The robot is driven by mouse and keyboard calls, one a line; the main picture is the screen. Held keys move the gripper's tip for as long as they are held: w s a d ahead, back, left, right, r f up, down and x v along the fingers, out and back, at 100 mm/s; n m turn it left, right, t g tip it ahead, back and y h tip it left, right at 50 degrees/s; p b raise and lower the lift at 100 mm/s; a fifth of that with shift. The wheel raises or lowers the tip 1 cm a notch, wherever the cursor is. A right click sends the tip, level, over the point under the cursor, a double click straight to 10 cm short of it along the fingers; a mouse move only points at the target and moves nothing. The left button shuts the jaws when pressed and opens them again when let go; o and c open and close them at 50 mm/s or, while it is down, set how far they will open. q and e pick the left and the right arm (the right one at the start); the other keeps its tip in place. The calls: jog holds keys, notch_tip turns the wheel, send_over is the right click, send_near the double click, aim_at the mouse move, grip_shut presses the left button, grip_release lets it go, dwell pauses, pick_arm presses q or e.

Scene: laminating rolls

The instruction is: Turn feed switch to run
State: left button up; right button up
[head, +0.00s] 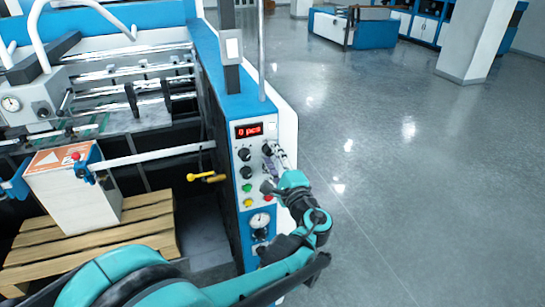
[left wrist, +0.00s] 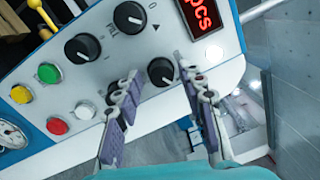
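The control panel (head: 257,140) carries several black knobs; which one is the feed switch cannot be read for sure from the labels. Another black knob (left wrist: 117,92) is partly hidden behind the left finger. Two more knobs (left wrist: 130,17) (left wrist: 82,48) sit farther up the panel. In the head view my left gripper (head: 272,158) is at the panel's right side. My right gripper is not in view.
A red display (head: 248,130) reads "0 pcs". Green (left wrist: 48,73), yellow (left wrist: 20,94), red (left wrist: 57,126) and white (left wrist: 84,110) buttons and a gauge (head: 260,220) are close by. A yellow handle (head: 200,177) sticks out left of the panel. Open floor (head: 400,190) lies to the right.

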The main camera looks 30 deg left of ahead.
pick_arm(q)
jog(key=shift+s+d, duration=0.25)
jog(key=shift+d, duration=0.25)
jog(key=v, duration=1.1)
jog(key=shift+a, duration=0.15)
